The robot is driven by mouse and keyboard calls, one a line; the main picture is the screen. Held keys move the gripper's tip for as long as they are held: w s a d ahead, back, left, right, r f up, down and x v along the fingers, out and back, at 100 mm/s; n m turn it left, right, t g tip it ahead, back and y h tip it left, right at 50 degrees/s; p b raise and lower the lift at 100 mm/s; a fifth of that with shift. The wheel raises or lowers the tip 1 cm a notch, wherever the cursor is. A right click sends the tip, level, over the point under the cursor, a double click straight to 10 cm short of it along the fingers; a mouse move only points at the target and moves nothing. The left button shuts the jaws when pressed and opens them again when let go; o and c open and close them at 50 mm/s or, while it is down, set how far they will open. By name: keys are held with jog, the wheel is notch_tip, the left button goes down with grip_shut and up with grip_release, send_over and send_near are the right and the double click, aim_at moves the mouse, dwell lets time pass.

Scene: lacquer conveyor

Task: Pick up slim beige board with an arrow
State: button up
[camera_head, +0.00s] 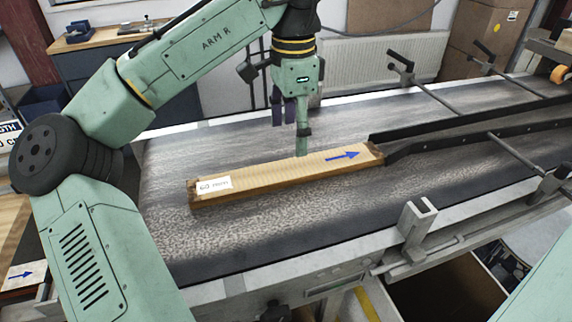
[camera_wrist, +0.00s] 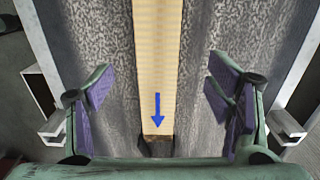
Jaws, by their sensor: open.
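The slim beige board (camera_head: 270,178) lies flat on the dark speckled conveyor belt (camera_head: 310,235). It has a blue arrow near its right end and a white label at its left end. In the wrist view the board (camera_wrist: 158,55) runs down the middle, with the arrow towards the bottom. Nothing is held.
Black guide rails (camera_head: 460,122) run over the belt at the right, close to the board's right end. A metal bracket (camera_head: 415,222) stands on the belt's front edge. A second piece with a blue arrow (camera_head: 24,275) lies at the lower left. The belt in front of the board is clear.

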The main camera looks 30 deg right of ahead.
aim_at(291, 168)
notch_tip(291, 168, down, 8)
jog(key=shift+s+a+r+p, duration=0.1)
jog(key=shift+s+a+p, duration=0.05)
jog(key=shift+p, duration=0.65)
jog(key=c, duration=1.5)
jog(key=shift+c, duration=0.2)
